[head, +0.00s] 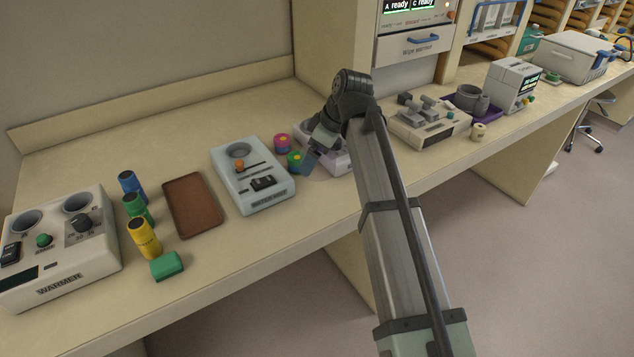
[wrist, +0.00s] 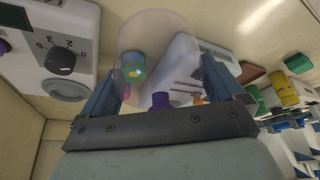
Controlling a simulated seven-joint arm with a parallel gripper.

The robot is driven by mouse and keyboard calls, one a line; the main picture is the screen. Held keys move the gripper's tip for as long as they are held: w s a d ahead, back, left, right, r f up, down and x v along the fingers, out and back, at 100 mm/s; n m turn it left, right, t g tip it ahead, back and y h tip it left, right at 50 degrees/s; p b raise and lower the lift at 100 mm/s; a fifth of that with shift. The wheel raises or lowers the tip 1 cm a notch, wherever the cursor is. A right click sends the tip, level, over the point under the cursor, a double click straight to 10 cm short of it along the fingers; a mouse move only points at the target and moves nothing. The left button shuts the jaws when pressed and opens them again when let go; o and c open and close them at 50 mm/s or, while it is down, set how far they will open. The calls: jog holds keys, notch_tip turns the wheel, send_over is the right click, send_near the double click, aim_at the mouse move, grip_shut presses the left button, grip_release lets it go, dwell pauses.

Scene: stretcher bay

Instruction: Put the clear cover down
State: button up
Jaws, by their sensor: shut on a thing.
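My gripper (wrist: 162,72) is shut on the clear cover (wrist: 155,38), a round see-through dome between its two blue fingers in the wrist view. A green piece with a yellow top (wrist: 132,70) shows through or beside the cover. In the head view my gripper (head: 309,157) is low over the bench, just right of a green-and-blue piece (head: 294,161) and a pink-and-purple piece (head: 282,142).
A white device with a slider (head: 240,176) stands left of my gripper, then a brown tray (head: 192,205), several coloured cylinders (head: 145,239), a green block (head: 166,265) and a warmer (head: 62,262). A pale device (head: 340,162) is partly hidden behind my gripper. Bare bench lies behind the tray.

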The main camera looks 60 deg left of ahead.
aim_at(332, 153)
jog(key=shift+f, duration=3.9)
jog(key=shift+f, duration=0.2)
jog(key=o, duration=0.7)
jog(key=shift+r, duration=0.1)
jog(key=v, duration=1.2)
jog(key=shift+r, duration=0.15)
